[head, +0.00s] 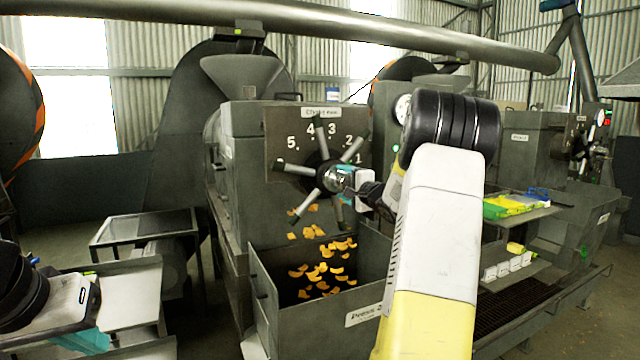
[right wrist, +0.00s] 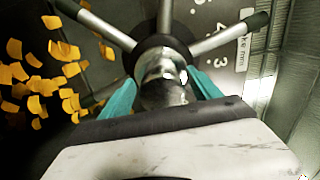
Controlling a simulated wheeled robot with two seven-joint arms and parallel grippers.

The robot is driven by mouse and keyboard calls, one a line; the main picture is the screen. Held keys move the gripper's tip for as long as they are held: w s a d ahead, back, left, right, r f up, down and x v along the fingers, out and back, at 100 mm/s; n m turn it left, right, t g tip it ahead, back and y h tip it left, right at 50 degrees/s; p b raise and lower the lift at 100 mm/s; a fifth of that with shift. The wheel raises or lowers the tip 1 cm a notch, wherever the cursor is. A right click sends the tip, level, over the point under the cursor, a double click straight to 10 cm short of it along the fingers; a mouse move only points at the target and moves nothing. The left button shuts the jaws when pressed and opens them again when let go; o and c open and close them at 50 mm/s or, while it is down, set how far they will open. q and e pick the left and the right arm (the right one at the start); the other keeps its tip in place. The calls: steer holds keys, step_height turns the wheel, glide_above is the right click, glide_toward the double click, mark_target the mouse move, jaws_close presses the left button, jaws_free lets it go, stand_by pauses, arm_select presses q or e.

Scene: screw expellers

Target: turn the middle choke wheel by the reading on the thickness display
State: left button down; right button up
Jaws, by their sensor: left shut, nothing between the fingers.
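The middle choke wheel (head: 323,177) has several dark-gripped spokes on a dial plate numbered 1 to 5, on the front of the central press. Its shiny hub (right wrist: 163,78) shows in the right wrist view. My right gripper (head: 350,184) is at the hub, its teal fingers (right wrist: 163,92) on either side of it and seemingly touching. The bin label below appears to read "Press 2". My left gripper (head: 98,340) is shut and empty at the lower left, away from the wheel. I cannot make out a readable thickness display.
Yellow-orange flakes (head: 322,270) fall and lie in the open bin (head: 310,318) below the wheel. Metal tables (head: 140,229) stand at left. A shelf with a green and yellow tray (head: 510,206) is at right, beside another press (head: 530,150). My right arm hides part of the middle.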

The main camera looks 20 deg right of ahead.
steer(key=shift+s+d, duration=0.15)
steer(key=shift+s, duration=1.8)
steer(key=shift+s+d, duration=0.15)
steer(key=shift+s, duration=1.8)
steer(key=shift+r, duration=0.1)
steer(key=s+a+r+n+g+h, duration=0.25)
steer(key=s+a+n+g, duration=0.2)
steer(key=s+a, duration=0.4)
steer(key=s+a+f+n+g+y, duration=0.1)
steer(key=s+a+f+n+g, duration=0.2)
steer(key=s+a, duration=0.7)
steer(key=s+a+f+n+g+y, duration=0.2)
steer(key=s+a+f+n+g, duration=0.2)
steer(key=s, duration=1)
steer(key=a+f+n, duration=0.3)
steer(key=a+n, duration=0.2)
steer(key=n, duration=0.1)
steer(key=shift+s+a+f, duration=0.15)
steer(key=shift+s+a, duration=0.1)
steer(key=shift+a, duration=0.1)
